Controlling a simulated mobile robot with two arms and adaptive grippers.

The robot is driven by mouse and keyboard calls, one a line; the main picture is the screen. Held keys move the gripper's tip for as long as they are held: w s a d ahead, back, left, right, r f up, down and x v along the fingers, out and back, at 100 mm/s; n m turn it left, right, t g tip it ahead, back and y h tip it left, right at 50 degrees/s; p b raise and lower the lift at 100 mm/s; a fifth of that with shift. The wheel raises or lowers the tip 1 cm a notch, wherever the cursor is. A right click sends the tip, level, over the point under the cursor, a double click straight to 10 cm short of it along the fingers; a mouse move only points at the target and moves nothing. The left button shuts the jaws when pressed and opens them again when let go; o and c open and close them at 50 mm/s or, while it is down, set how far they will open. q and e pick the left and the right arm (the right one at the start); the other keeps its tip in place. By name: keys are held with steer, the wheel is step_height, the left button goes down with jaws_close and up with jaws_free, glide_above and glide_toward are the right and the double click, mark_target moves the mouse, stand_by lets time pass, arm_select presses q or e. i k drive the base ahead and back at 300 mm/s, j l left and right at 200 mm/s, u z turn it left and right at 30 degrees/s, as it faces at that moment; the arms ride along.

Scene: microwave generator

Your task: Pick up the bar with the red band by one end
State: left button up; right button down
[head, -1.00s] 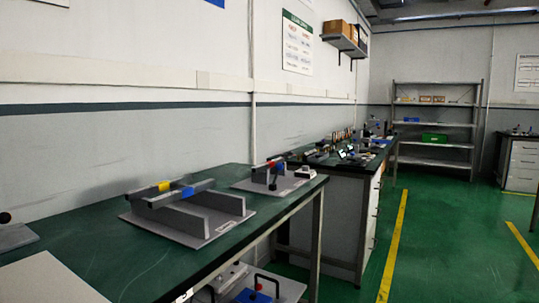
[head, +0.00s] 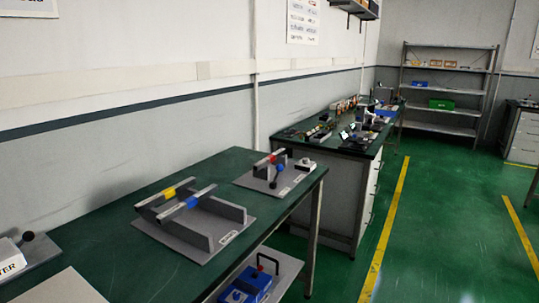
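The bar with the red band (head: 272,158) is small in the head view, on the grey fixture plate (head: 262,187) near the far right end of the green-topped table. It seems to rest across grey supports there; a dark rod or knob stands close in front of it and hides part of the fixture. Nearer to me, a larger grey fixture (head: 222,243) holds a bar with a yellow band (head: 169,192) and a bar with a blue band (head: 192,203). Neither of my grippers is in view.
The green tabletop (head: 100,245) has free room around the fixtures. A labelled box (head: 12,258) with a black knob sits at the left edge. A lower shelf holds a blue box (head: 255,283). A second bench (head: 340,150) with many items stands beyond. Green floor (head: 420,240) is open on the right.

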mark_target(258, 166)
steer(key=i+l+u, duration=0.1)
steer(key=i+l, duration=0.2)
steer(key=i+l+u, duration=0.1)
steer(key=i+l, duration=0.15)
steer(key=l, duration=0.2)
steer(key=i+l+u, duration=0.15)
steer(key=i+l, duration=0.15)
steer(key=i+l+u, duration=0.1)
steer(key=l, duration=0.45)
steer(key=i, duration=0.1)
